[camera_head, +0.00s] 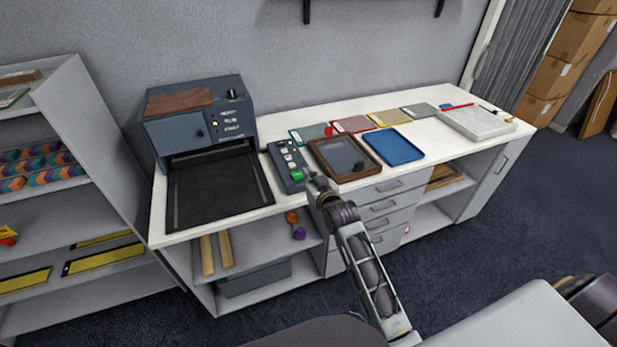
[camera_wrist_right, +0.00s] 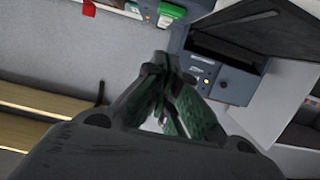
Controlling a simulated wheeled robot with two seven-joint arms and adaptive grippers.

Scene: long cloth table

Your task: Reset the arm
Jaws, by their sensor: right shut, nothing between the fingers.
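My right arm reaches in from the bottom of the head view. Its gripper (camera_head: 316,183) is just beside the front end of a grey button box (camera_head: 288,162) with a green button (camera_head: 297,175). Whether it touches the box I cannot tell. In the right wrist view the dark green fingers (camera_wrist_right: 160,68) come together with nothing between them. The green button (camera_wrist_right: 172,11) shows beyond the fingertips in that view. My left gripper is in neither view.
A dark blue machine (camera_head: 200,125) with a black tray (camera_head: 217,188) stands left on the white counter (camera_head: 445,147). A brown-framed tray (camera_head: 317,155), a blue tray (camera_head: 394,147) and several coloured sheets lie right of the box. A shelf unit (camera_head: 60,225) stands at the left.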

